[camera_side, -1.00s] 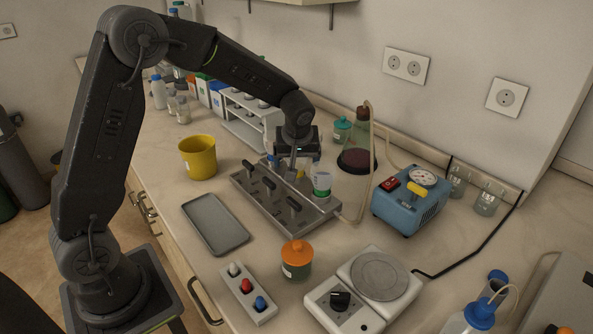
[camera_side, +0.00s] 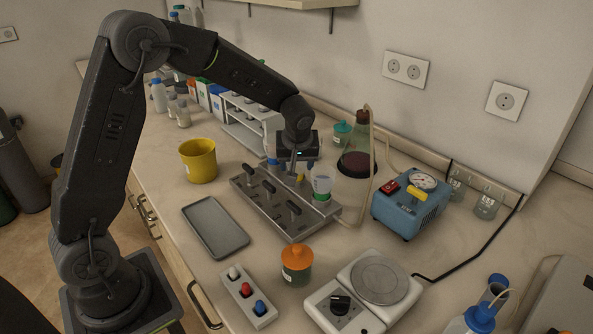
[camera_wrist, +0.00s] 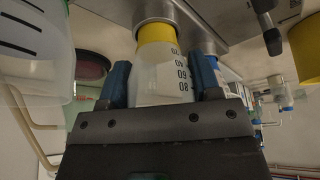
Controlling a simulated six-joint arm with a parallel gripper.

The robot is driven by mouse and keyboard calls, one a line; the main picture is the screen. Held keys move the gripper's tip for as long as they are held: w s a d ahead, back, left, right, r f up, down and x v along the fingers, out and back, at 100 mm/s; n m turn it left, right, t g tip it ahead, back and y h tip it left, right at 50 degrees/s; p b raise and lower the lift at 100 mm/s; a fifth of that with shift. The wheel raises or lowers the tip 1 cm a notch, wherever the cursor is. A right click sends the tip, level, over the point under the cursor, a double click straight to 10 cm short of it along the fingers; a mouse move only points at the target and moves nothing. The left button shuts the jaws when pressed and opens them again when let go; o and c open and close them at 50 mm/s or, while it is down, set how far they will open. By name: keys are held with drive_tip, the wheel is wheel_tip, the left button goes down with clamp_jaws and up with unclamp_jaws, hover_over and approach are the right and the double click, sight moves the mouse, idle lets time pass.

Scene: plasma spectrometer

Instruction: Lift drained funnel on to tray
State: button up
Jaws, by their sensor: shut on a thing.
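My gripper (camera_side: 293,168) is over the steel manifold (camera_side: 263,208). In the wrist view my gripper (camera_wrist: 163,82) is shut on a translucent funnel (camera_wrist: 160,85) with black scale marks and a yellow band. The yellow band meets a metal port of the manifold (camera_wrist: 205,14), and I see no gap there. In the side view the held funnel (camera_side: 300,177) is mostly hidden by my gripper. A second funnel (camera_side: 321,184), with a green band, stands on the manifold to its right. A flat grey tray (camera_side: 215,228) lies left of the manifold, with nothing on it.
The side view shows a flask (camera_side: 357,155) with tubing behind the manifold and a blue pump (camera_side: 410,208) to the right. A yellow bucket (camera_side: 198,160) stands behind the tray. An orange-lidded jar (camera_side: 297,263) and a hotplate (camera_side: 365,290) are in front.

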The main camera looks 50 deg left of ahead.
drive_tip(key=shift+r, duration=0.6)
drive_tip(key=r, duration=0.2)
drive_tip(key=a+r, duration=0.1)
drive_tip(key=shift+s+r, duration=0.3)
drive_tip(key=s+a+r, duration=0.6)
drive_tip(key=a, duration=0.2)
drive_tip(key=s+a+f+n+g+h, duration=0.1)
drive_tip(key=s+f+n+g, duration=0.15)
drive_tip(key=s+n, duration=0.8)
drive_tip(key=s+a+f+n+g, duration=0.1)
drive_tip(key=s+n+g, duration=0.45)
drive_tip(key=s, duration=0.85)
drive_tip(key=n+t, duration=0.2)
hover_over(214, 225)
drive_tip(key=shift+f, duration=5.6)
